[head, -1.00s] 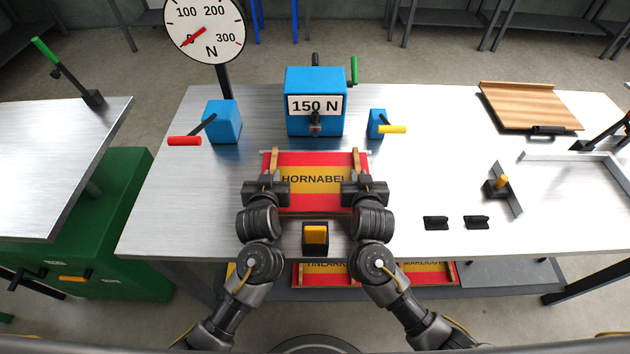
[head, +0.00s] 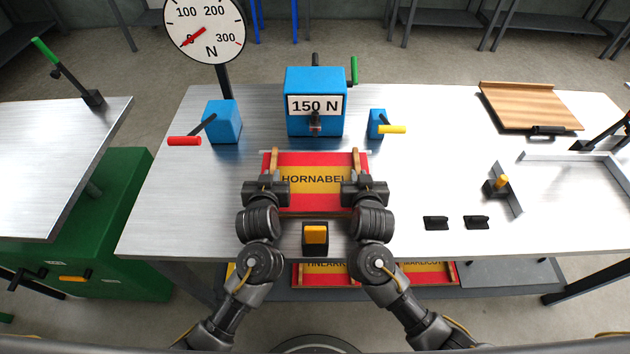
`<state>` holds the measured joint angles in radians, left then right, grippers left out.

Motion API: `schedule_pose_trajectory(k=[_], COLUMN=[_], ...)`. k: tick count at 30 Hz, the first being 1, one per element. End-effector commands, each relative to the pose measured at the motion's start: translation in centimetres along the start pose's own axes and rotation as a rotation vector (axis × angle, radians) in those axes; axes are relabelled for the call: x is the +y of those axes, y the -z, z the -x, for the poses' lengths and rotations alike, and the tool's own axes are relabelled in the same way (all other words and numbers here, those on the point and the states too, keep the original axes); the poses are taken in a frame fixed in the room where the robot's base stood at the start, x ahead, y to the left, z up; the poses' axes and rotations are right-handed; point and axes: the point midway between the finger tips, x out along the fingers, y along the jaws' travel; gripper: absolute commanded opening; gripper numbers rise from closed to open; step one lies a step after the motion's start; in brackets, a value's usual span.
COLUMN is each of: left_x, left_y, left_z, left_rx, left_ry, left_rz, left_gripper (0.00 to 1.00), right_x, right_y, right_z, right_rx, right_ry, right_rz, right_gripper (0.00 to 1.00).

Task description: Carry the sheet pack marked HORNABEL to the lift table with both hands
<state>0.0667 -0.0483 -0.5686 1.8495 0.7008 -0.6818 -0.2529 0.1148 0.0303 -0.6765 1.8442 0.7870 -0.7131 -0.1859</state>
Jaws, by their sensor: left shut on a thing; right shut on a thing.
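The sheet pack marked HORNABEL (head: 314,198) is red with a yellow middle and wooden strips at its two sides. It lies on the metal bench in front of the blue box labelled 150 N. My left gripper (head: 270,178) is shut on the pack's left strip. My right gripper (head: 358,178) is shut on its right strip. The wrists hide parts of the pack's near corners. The lift table (head: 60,180) appears to be the metal-topped table with a green base at the left, apart from the bench.
Blue box (head: 316,85) and two blue blocks with red (head: 184,141) and yellow (head: 392,129) handles stand behind the pack. A dial (head: 205,28) reads near zero. A yellow-topped block (head: 315,236) sits between my wrists. More packs (head: 433,274) lie below.

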Motion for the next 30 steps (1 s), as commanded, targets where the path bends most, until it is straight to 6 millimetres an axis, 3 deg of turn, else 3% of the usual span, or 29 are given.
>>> schedule_pose_trajectory(k=[19, 30], left_x=[0.0, 0.0], left_y=[0.5, 3.1], left_z=[0.1, 1.2], left_rx=[0.004, 0.005], left_ry=[-0.001, -0.001], left_rz=[0.001, 0.001], left_gripper=[0.00, 0.00], right_x=[0.0, 0.0], right_y=[0.5, 3.1], right_z=[0.1, 1.2], right_rx=[0.005, 0.006], right_ry=[0.001, 0.001], right_rz=[-0.001, -0.001], right_gripper=[0.00, 0.00])
